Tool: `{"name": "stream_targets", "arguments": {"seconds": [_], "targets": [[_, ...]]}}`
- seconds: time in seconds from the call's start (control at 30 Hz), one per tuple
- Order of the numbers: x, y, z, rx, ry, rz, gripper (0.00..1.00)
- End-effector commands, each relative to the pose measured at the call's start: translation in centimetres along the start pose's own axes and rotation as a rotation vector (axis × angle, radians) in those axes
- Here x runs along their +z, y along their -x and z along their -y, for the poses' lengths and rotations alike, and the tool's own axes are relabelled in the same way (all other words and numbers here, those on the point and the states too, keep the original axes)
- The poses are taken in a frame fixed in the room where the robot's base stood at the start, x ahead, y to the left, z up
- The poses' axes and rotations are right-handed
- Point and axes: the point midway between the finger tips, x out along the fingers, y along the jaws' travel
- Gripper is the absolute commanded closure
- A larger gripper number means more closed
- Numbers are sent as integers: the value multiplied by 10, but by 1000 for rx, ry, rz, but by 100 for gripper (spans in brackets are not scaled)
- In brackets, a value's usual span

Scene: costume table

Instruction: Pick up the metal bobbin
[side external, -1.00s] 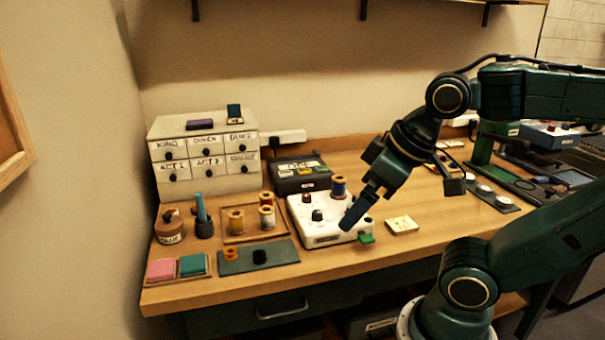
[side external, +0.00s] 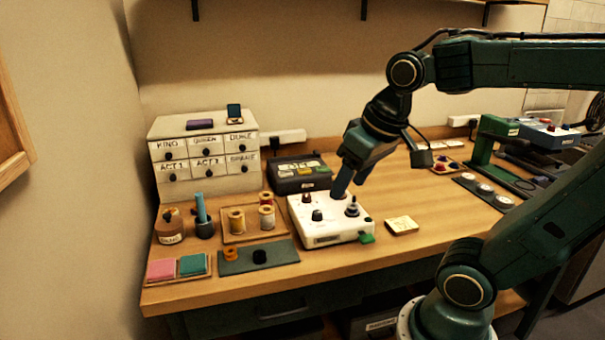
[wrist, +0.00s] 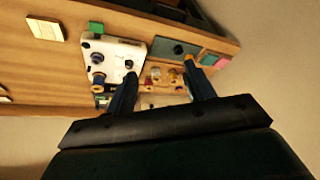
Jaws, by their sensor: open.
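A small grey metal piece (side external: 352,208), which looks like the metal bobbin, sits upright on the right part of a white box (side external: 322,240). In the wrist view it seems to be the round grey-blue piece (wrist: 97,58) on the white box. My gripper (side external: 341,188) is over the back of the box, its fingers just behind and above the grey piece and apart from it. The wrist view shows my gripper (wrist: 160,66) with fingers wide apart and nothing between them. A blue thread spool (wrist: 98,80) behind the grey piece is mostly hidden by my fingers in the side view.
Tan spools (side external: 237,220) stand on a wooden tray left of the box. A green mat (side external: 287,252) holds an orange ring and a black piece. A dark box (side external: 300,172) stands behind. A cream note pad (side external: 401,226) lies to the right, with bare table beyond.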

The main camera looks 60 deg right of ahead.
Motion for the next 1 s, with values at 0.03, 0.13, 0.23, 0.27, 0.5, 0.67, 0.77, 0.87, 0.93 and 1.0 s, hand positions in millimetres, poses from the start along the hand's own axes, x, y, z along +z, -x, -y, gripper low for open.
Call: {"name": "stream_targets", "arguments": {"seconds": [0.03,0.13,0.23,0.27,0.5,0.67,0.77,0.87,0.93,1.0], "targets": [[-9,-3,-8,16,-48,25,46],[-26,-8,-22,41,-138,62,46],[-40,-14,-39,65,-229,102,46],[-44,-16,-44,72,-257,112,46],[-72,-36,-94,124,-477,204,46],[-84,-52,-133,155,-625,262,46],[-87,-62,-157,170,-709,294,46],[-89,-70,-177,182,-777,321,46],[-89,-74,-187,188,-813,334,46],[-89,-77,-194,192,-837,342,46]]}}
